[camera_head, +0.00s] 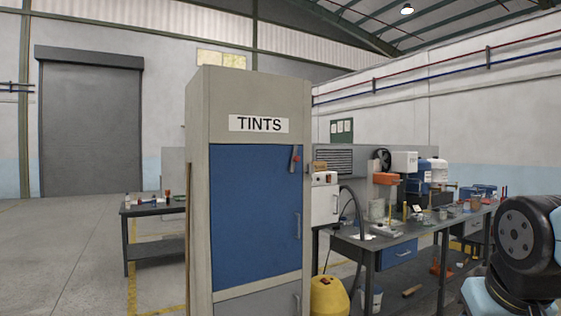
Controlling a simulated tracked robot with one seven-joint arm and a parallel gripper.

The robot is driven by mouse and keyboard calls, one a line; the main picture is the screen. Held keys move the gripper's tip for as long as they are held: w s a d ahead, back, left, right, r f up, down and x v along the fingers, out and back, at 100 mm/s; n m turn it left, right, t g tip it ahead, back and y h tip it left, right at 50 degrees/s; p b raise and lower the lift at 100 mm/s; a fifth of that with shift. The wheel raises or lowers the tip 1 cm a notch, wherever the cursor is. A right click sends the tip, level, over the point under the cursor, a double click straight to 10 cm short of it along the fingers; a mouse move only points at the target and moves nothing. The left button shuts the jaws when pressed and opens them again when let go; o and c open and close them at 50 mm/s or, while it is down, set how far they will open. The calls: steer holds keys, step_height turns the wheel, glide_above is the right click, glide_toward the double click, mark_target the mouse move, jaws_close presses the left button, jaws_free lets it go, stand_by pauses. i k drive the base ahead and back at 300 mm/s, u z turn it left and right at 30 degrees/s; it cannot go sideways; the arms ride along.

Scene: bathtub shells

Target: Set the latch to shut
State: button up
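The latch (294,159) is a small red lever at the upper right corner of a blue door (255,230). It looks roughly upright with a slight tilt; at this size I cannot tell which setting it is in. The door fills most of the front of a tall beige cabinet (199,200) marked TINTS, and looks closed. A vertical door handle (298,226) sits below the latch on the door's right side. My gripper is out of view; only part of my arm shows at the right edge, well apart from the cabinet.
A cluttered workbench (375,243) runs to the right of the cabinet. A yellow rounded container (329,297) stands on the floor by the cabinet's right side. A low table (150,209) with small items is behind at left. The floor at left is open.

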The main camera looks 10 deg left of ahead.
mark_target(295, 159)
steer(key=u, duration=0.35)
steer(key=i, duration=1.8)
steer(key=z, duration=0.7)
steer(key=k, duration=0.85)
steer(key=z, duration=0.15)
steer(key=i, duration=0.85)
steer(key=u, duration=0.1)
